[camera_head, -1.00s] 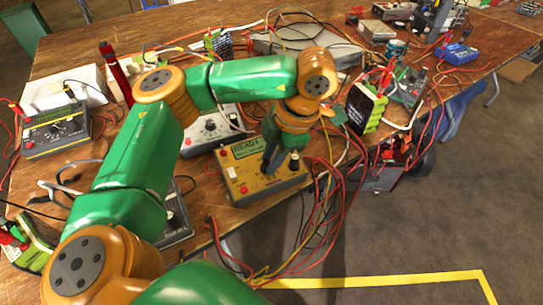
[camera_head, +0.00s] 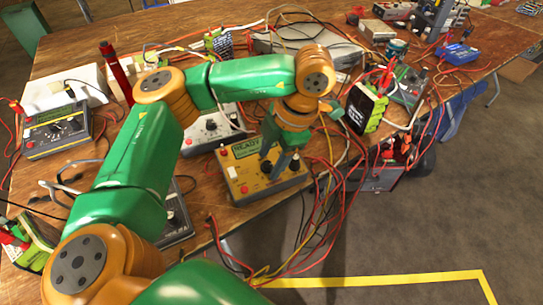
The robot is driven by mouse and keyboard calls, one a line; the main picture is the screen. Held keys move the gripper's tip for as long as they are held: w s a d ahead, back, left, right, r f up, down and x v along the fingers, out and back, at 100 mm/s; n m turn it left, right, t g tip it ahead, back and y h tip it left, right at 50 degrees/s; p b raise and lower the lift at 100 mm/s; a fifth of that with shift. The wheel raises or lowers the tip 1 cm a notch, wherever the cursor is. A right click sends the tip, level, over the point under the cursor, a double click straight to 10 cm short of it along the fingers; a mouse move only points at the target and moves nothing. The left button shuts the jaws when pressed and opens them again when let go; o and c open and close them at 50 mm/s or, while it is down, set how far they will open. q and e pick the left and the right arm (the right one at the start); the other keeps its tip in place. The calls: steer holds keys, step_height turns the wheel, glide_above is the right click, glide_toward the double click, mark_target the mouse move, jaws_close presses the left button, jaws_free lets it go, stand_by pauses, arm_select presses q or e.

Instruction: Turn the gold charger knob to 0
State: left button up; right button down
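The gold charger (camera_head: 250,187) lies on the wooden table near its front edge, with a "READY" label (camera_head: 245,149) on its upper part. A dark knob (camera_head: 295,162) shows on the right of its face, and part of another dark knob (camera_head: 266,167) shows beside my gripper. My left gripper (camera_head: 276,168) points down over the charger's face, its dark fingers close to the knobs. The fingers overlap in this view, so I cannot tell whether they are apart or gripping a knob. My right gripper is not in view.
A grey charger (camera_head: 212,128) stands behind, and a dark one (camera_head: 176,215) is partly hidden by my arm. A yellow-black meter (camera_head: 57,130) is at left. Red and yellow cables (camera_head: 322,200) hang off the table's front edge. A black-green device (camera_head: 364,108) stands at right.

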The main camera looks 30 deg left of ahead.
arm_select(q)
steer(key=p+v, duration=0.2)
steer(key=v, duration=0.5)
steer(key=shift+s, duration=0.1)
stand_by(0.4)
